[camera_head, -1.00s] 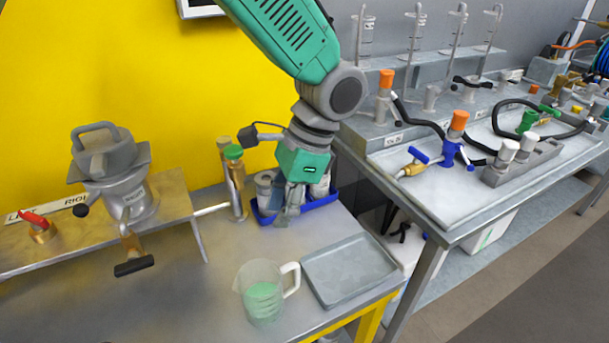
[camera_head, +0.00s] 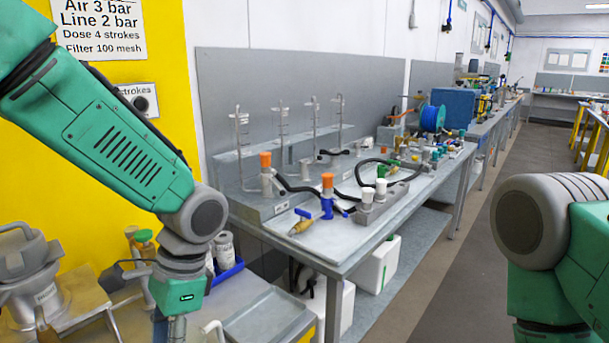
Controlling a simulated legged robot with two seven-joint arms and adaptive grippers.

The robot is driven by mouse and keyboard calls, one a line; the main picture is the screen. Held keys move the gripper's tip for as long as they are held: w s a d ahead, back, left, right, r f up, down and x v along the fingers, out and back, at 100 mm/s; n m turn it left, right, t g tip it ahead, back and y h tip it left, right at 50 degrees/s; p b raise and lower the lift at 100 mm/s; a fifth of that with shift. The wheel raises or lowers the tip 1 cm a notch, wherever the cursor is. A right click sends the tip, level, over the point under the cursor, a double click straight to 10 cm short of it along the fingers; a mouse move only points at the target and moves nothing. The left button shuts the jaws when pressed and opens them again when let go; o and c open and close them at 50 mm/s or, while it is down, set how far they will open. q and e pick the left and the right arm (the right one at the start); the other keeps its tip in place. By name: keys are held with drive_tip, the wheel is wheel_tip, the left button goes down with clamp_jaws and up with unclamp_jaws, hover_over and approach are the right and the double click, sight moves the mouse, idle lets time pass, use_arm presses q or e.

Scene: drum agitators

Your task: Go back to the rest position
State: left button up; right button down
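My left arm comes in from the upper left and hangs down over the near bench. Its gripper (camera_head: 177,328) is at the bottom edge, mostly cut off, so its fingers cannot be judged. My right arm shows at the right edge, with its gripper below the picture. Beside the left gripper, a clear jug (camera_head: 214,331) shows only its handle and rim at the bottom edge. A grey tray (camera_head: 268,318) lies to the right of it. A blue bin (camera_head: 228,272) with grey-lidded jars (camera_head: 224,248) stands behind the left wrist.
A grey funnel-topped device (camera_head: 28,275) stands at the lower left. A second bench (camera_head: 345,240) carries orange-capped valves (camera_head: 327,181), black hoses and a blue hose reel (camera_head: 432,117). White containers (camera_head: 378,264) sit beneath it. The floor aisle (camera_head: 450,280) between bench and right arm is clear.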

use_arm(q)
drive_tip(key=s+a+f+n+h+b, duration=0.1)
drive_tip(key=s+f+n+h, duration=0.3)
drive_tip(key=f, duration=0.8)
drive_tip(key=s+a+f+n+b, duration=0.1)
drive_tip(key=s+f, duration=0.5)
drive_tip(key=f, duration=0.6)
drive_tip(key=s+a+f+n+t+y+b, duration=0.1)
drive_tip(key=s+a+f+n+t, duration=0.2)
drive_tip(key=s+a+f, duration=0.3)
drive_tip(key=s+a, duration=0.1)
drive_tip(key=s, duration=0.2)
drive_tip(key=shift+s+f+n+t, duration=0.15)
drive_tip(key=shift+f+n+t, duration=0.15)
drive_tip(key=shift+f+n, duration=0.1)
use_arm(e)
drive_tip(key=f, duration=0.2)
drive_tip(key=a+f, duration=0.1)
drive_tip(key=shift+w+f, duration=0.1)
drive_tip(key=shift+w, duration=0.25)
use_arm(q)
drive_tip(key=shift+d+r, duration=0.1)
drive_tip(key=shift+d, duration=0.1)
use_arm(e)
drive_tip(key=shift+d+f, duration=0.1)
drive_tip(key=shift+d, duration=0.3)
use_arm(q)
drive_tip(key=shift+a, duration=0.15)
use_arm(e)
drive_tip(key=shift+a, duration=0.2)
